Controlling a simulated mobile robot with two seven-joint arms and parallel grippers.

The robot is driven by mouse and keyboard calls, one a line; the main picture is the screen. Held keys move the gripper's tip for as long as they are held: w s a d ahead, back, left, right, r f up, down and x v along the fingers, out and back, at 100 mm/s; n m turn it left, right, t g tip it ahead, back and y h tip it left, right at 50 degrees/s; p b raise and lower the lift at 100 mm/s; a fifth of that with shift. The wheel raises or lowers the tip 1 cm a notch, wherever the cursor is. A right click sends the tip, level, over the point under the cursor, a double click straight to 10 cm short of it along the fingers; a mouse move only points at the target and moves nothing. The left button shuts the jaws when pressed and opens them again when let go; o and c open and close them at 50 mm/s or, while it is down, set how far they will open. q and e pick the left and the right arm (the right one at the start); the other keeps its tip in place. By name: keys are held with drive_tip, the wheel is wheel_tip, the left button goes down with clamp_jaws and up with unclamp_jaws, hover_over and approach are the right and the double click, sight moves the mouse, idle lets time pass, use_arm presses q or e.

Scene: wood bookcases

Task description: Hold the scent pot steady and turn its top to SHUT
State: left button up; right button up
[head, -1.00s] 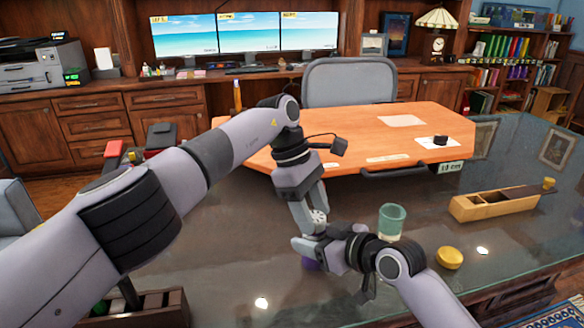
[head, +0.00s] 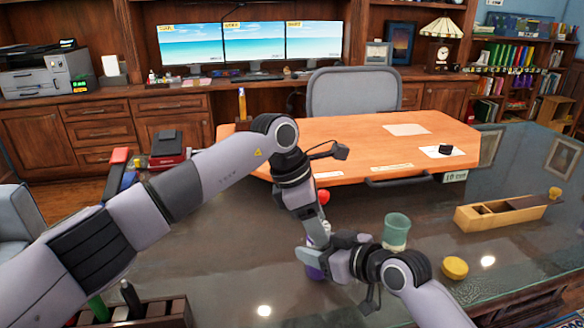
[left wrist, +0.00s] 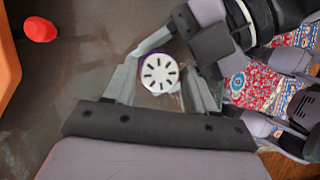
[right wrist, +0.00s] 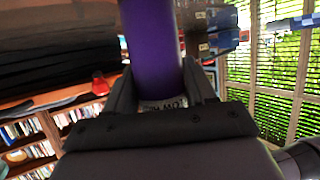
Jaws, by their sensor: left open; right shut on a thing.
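The scent pot is a purple cylinder (right wrist: 152,45) with a white slotted top (left wrist: 160,73). It stands on the glass desk, and its purple side (head: 314,271) shows low in the head view. My right gripper (right wrist: 160,90) is shut on the purple body from the side. A label with partly hidden lettering shows at its lower end in the right wrist view. My left gripper (left wrist: 165,85) is open above the pot, its fingers on either side of the white top with gaps. In the head view the arms hide much of the pot.
A green cup (head: 396,230), a yellow round object (head: 455,267) and a wooden box (head: 500,211) stand to the right. A red object (head: 323,196) lies behind the pot, seen also in the left wrist view (left wrist: 40,29). A dark rack (head: 150,313) is front left.

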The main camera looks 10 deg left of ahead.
use_arm(q)
drive_tip(key=shift+n, duration=0.4)
drive_tip(key=a+r+n, duration=0.4)
drive_tip(key=r+n, duration=0.7)
drive_tip(key=n, duration=1.3)
drive_tip(key=shift+s+a+r, duration=0.2)
drive_tip(key=shift+s, duration=0.05)
idle(0.4)
